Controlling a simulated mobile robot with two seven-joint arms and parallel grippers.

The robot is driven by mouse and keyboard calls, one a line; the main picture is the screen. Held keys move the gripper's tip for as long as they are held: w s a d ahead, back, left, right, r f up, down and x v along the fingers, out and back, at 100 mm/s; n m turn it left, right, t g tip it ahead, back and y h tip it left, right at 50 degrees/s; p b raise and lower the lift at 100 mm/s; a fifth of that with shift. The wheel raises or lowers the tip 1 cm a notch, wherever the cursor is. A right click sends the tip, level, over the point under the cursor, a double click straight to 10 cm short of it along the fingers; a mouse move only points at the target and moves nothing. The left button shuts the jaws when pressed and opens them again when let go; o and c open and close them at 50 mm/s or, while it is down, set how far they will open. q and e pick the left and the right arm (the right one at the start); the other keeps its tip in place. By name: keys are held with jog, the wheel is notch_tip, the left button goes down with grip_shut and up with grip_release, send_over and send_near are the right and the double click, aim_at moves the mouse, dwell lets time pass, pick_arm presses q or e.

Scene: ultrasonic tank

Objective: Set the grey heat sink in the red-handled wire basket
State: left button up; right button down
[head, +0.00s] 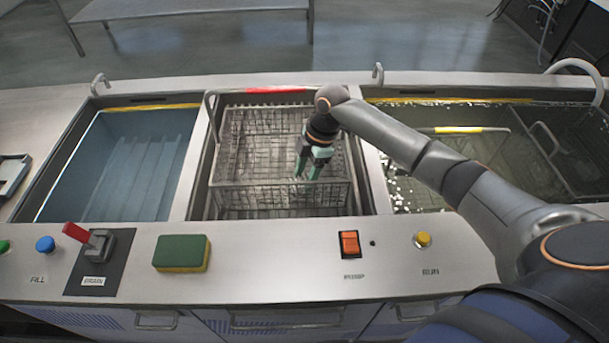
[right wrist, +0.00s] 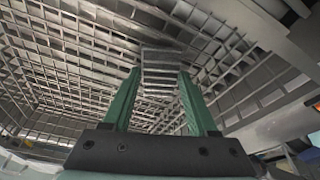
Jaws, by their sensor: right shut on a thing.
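The wire basket with the red handle (head: 277,90) sits in the middle bay, and its mesh (right wrist: 60,55) surrounds the right wrist view. My right gripper (head: 311,172) points down into the right part of this basket. Its green fingers are shut on the grey heat sink (right wrist: 160,72), a small finned block held between the fingertips. In the head view the heat sink is hard to make out. I cannot tell whether it touches the basket floor. My left gripper is not in view.
A water-filled tank (head: 125,160) is on the left. The right tank holds a basket with a yellow handle (head: 458,130). The front panel carries a red lever (head: 76,233), a green-yellow sponge (head: 181,253), an orange switch (head: 350,243) and a yellow button (head: 423,239).

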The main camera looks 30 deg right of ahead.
jog(key=shift+f, duration=0.1)
jog(key=shift+c, duration=0.8)
grip_release()
jog(key=shift+v, duration=3.9)
jog(key=shift+a, duration=0.1)
